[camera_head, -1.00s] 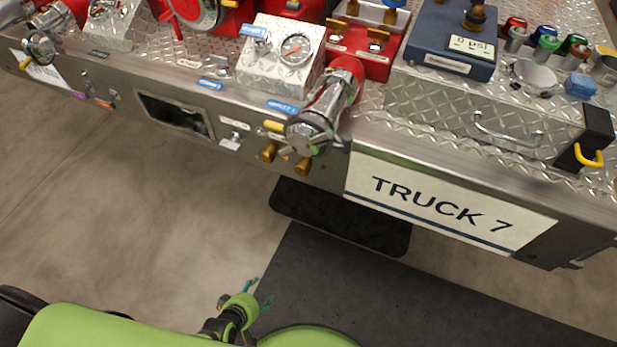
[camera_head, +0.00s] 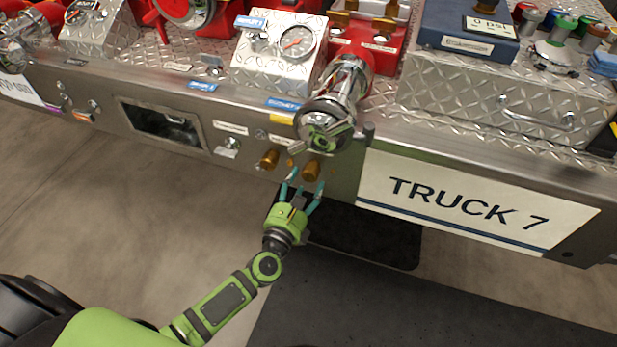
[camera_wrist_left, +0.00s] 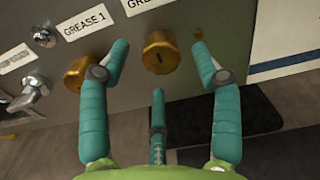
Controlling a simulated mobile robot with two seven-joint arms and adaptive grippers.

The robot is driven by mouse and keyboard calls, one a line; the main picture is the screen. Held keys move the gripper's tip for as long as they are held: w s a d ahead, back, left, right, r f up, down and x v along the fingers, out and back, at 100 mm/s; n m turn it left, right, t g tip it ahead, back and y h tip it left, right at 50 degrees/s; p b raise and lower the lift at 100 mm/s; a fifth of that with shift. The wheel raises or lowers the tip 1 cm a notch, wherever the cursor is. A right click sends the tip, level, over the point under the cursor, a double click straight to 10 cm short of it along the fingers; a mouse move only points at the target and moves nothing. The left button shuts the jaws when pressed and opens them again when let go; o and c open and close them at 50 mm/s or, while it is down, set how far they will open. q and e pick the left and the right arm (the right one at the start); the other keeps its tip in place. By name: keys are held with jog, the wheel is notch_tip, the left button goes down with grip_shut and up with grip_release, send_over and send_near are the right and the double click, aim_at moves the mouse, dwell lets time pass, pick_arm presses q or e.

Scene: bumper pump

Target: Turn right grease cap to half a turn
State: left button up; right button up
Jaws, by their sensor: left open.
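The right grease cap (camera_head: 312,170) is a brass knob on the truck's front panel, below the chrome outlet. In the left wrist view this right cap (camera_wrist_left: 161,54) shows a dark slot on its face. The left grease cap (camera_head: 269,158) is a similar brass knob beside it, and it also shows in the left wrist view (camera_wrist_left: 78,76). My left gripper (camera_head: 304,186) is open, with teal fingers pointing at the right cap. In the left wrist view its fingers (camera_wrist_left: 159,65) spread to both sides of the right cap, apart from it. My right gripper is not in view.
A chrome outlet (camera_head: 325,118) juts out just above the caps. A TRUCK 7 sign (camera_head: 470,205) is to the right on the panel. A dark step (camera_head: 365,235) lies below. The floor at left (camera_head: 80,190) is clear.

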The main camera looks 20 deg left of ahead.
aim_at(308, 176)
pick_arm(q)
jog(key=shift+w, duration=1.5)
jog(key=c, duration=1.2)
jog(key=shift+o, duration=0.2)
jog(key=shift+r+m, duration=0.15)
jog(key=shift+m, duration=0.15)
